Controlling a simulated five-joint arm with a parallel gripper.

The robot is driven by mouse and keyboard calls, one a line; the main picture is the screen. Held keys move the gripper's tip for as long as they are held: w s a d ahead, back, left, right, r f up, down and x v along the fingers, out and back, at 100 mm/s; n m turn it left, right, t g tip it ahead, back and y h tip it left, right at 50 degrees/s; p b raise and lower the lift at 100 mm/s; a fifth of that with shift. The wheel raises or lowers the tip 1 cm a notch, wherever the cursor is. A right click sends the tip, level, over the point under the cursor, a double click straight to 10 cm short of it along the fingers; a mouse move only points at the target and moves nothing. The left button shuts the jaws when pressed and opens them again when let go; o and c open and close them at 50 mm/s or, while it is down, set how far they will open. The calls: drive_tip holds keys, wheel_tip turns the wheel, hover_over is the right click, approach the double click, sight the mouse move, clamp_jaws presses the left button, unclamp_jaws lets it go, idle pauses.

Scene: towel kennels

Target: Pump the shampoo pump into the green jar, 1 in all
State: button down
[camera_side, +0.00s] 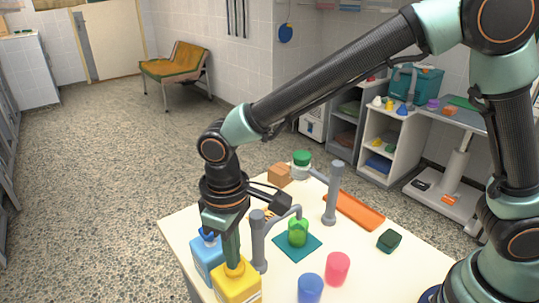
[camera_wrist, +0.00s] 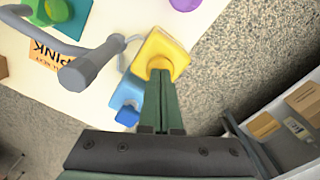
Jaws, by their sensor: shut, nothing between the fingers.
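My gripper (camera_side: 232,262) is shut and points down, with its tips at the top of a yellow bottle (camera_side: 240,288). In the wrist view the shut fingers (camera_wrist: 160,75) overlap the round top of the yellow bottle (camera_wrist: 172,45); whether they press it I cannot tell. A light blue bottle (camera_side: 207,262) stands right beside it. Neither bottle's label can be read as shampoo. The green jar (camera_side: 298,236) stands on a teal mat (camera_side: 283,250). A grey post (camera_side: 259,245) stands between the bottles and the mat, and a thin grey arm curves over the jar.
A second grey post (camera_side: 333,195) stands behind the jar. An orange tray (camera_side: 355,210), a dark green block (camera_side: 389,240), a pink cup (camera_side: 337,268), a blue cup (camera_side: 310,288), a brown block (camera_side: 279,174) and a green-lidded jar (camera_side: 301,165) are around.

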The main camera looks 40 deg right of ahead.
drive_tip(key=shift+r, duration=1.45)
wheel_tip(320, 180, up, 6)
idle(0.6)
drive_tip(key=s+d+r+m+t, duration=0.2)
drive_tip(key=d+m, duration=0.1)
drive_tip(key=d, duration=1)
drive_tip(key=s+d+r+m+t, duration=0.2)
drive_tip(key=d+m+t, duration=0.1)
drive_tip(key=d, duration=1)
drive_tip(key=shift+d+t, duration=0.3)
